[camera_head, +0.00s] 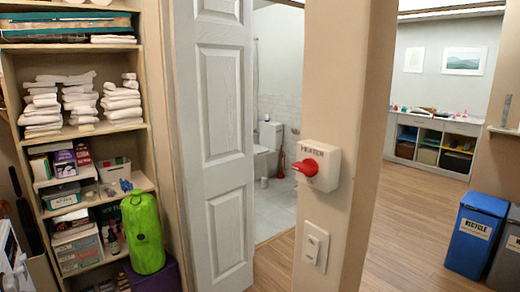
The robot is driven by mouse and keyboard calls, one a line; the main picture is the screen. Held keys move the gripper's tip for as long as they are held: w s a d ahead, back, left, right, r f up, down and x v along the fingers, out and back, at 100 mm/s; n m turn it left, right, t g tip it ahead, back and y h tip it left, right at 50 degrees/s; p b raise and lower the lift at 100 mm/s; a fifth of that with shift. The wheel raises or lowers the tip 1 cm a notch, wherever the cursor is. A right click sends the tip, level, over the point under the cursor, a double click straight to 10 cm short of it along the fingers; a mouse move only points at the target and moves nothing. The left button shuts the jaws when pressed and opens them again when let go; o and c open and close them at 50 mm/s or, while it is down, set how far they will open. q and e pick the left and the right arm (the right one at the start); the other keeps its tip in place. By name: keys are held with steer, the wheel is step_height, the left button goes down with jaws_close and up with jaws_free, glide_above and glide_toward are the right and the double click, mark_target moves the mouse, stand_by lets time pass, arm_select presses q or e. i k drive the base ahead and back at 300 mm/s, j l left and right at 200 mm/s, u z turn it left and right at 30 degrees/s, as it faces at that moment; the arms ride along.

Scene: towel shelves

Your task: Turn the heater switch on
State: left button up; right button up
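The heater switch (317,165) is a white box marked HEATER, fixed to the front of a beige wall post in the middle of the head view. Its red knob (305,167) sticks out towards the left, and the small markings around it are too small to read. Neither of my grippers shows in the head view, and nothing touches the knob.
A white light switch plate (315,247) sits below the heater box. A white door (222,140) stands open left of the post (345,60). Shelves (148,130) with towels and boxes fill the left. Blue recycle bin (476,236) stands right. Wooden floor (415,225) lies clear.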

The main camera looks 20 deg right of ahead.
mark_target(309, 167)
steer(key=i, duration=2.35)
steer(key=i+z, duration=0.2)
steer(key=z, duration=0.2)
steer(key=i+j+z, duration=0.1)
steer(key=z, duration=0.3)
steer(key=i+j+z, duration=0.15)
steer(key=z, duration=0.3)
steer(key=i+j+z, duration=0.2)
steer(key=z, duration=0.2)
